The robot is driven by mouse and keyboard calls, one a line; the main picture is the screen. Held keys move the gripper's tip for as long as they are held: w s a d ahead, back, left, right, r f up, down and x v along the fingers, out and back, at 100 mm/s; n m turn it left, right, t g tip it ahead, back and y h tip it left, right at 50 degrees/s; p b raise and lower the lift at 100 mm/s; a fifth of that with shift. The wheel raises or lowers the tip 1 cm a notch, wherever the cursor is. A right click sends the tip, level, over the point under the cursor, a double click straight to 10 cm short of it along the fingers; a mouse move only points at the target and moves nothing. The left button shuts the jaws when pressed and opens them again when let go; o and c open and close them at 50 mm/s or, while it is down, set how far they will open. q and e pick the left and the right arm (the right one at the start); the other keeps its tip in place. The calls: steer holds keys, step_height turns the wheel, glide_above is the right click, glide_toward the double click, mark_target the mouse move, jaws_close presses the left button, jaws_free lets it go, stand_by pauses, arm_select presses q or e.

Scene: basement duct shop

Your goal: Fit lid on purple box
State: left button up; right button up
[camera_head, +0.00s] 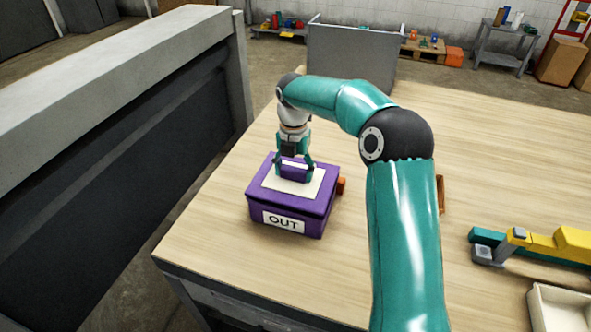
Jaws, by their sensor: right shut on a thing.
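The purple box (313,224) stands on the wooden table near its left edge, with a white "OUT" label on its front. A purple lid with a pale top panel (292,187) lies over the box opening. It looks flat and roughly in line with the walls; I cannot tell whether it is fully seated. My right gripper (294,173) points down at the middle of the lid, its fingers shut on the lid's raised purple grip. The fingers hide part of the lid's top. My left gripper is out of view.
A small orange object (341,186) sits right beside the box. A yellow and teal tool (540,243) and a pale tray (560,305) lie at the right. A grey panel (352,55) stands at the table's back.

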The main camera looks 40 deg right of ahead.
mark_target(294, 169)
steer(key=shift+f, duration=0.6)
steer(key=o, duration=1.2)
steer(key=shift+r, duration=0.1)
steer(key=shift+r, duration=0.55)
step_height(294, 169, up, 12)
steer(key=shift+p, duration=0.85)
